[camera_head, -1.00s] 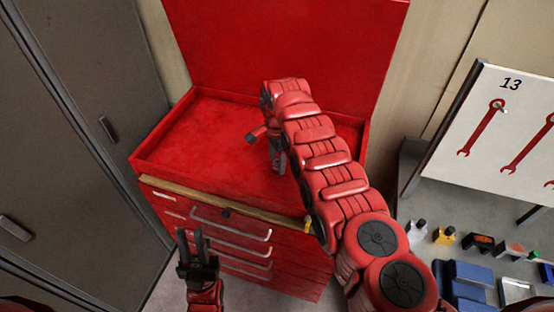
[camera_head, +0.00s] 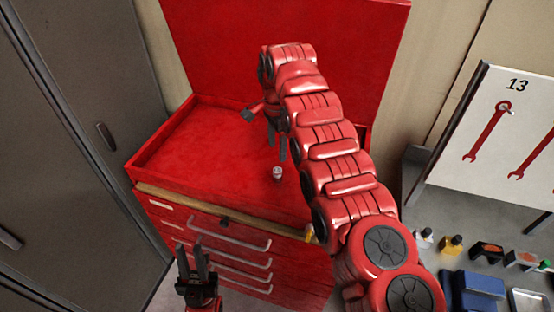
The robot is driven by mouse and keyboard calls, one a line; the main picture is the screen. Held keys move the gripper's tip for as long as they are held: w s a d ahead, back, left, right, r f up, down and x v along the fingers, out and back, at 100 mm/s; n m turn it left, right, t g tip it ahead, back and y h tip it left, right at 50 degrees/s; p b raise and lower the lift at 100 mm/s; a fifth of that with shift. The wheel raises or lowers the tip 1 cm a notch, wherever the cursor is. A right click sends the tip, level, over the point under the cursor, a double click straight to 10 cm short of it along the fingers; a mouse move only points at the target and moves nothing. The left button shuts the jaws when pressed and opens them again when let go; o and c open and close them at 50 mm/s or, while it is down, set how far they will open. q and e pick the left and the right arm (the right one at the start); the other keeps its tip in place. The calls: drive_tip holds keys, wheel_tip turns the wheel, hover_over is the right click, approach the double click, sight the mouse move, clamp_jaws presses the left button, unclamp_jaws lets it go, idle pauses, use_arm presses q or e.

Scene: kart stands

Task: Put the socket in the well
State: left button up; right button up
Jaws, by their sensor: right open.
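A small silver socket (camera_head: 277,173) stands on the red floor of the well (camera_head: 215,150) in the top of the tool chest, towards its front edge. My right gripper (camera_head: 277,154) is open just above and behind the socket, fingers pointing down, with the socket apart from them. My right arm hides the right part of the well. My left gripper (camera_head: 193,256) is empty and its fingers are apart, in front of the chest's drawers at the lower left.
The raised red lid (camera_head: 285,35) stands behind the well. A wooden strip (camera_head: 215,208) runs along the front edge above the drawers. At the right are a wrench board (camera_head: 500,150), a blue box (camera_head: 475,288) and several small items on a grey surface. A dark cabinet (camera_head: 70,130) is at the left.

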drive_tip(key=shift+r+p, duration=1.2)
drive_tip(key=shift+r, duration=0.55)
drive_tip(key=shift+f, duration=0.1)
